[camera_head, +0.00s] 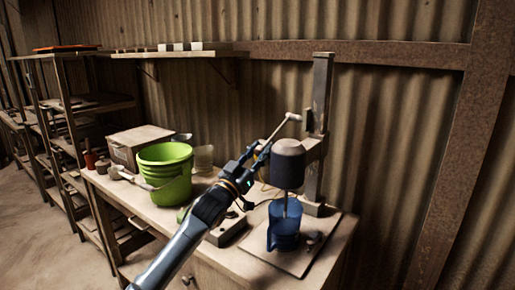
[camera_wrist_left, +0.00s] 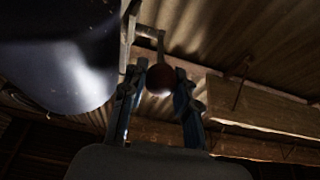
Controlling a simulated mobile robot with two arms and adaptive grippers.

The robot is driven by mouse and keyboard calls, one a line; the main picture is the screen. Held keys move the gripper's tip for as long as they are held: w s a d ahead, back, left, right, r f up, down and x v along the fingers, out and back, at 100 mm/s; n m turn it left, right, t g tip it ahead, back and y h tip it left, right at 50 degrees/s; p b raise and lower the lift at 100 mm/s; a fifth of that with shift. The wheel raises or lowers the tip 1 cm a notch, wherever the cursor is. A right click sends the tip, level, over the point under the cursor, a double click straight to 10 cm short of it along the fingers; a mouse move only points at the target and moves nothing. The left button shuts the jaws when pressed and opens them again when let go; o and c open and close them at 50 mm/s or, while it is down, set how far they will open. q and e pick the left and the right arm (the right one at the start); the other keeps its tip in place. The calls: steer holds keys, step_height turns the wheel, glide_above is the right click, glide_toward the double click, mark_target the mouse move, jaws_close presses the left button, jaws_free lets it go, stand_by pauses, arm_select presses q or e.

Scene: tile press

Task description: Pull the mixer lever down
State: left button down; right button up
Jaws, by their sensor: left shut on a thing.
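The mixer stands on the bench at the right, with a tall metal column (camera_head: 319,120) and a dark motor head (camera_head: 287,165). Its lever (camera_head: 279,130) is a thin pale rod slanting down and left from a pale rounded end near the column. My left gripper (camera_head: 260,151) is at the lower left end of the rod. In the left wrist view, a dark reddish ball knob (camera_wrist_left: 160,81) on the lever sits between the two fingers, which are shut on it. The motor head (camera_wrist_left: 55,60) fills the upper left there. My right gripper is not in view.
A blue jug (camera_head: 284,233) stands under the motor head on a base board (camera_head: 264,253). A green bucket (camera_head: 164,171) and a box (camera_head: 139,144) stand on the bench to the left. A wall shelf (camera_head: 190,54) runs above. Corrugated wall closes the back.

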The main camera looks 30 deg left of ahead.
arm_select(q)
steer(key=shift+w+f, duration=0.15)
steer(key=shift+f, duration=0.4)
steer(key=c, duration=1)
jaws_free()
steer(key=shift+c, duration=0.2)
steer(key=shift+r, duration=0.15)
steer(key=shift+r, duration=0.15)
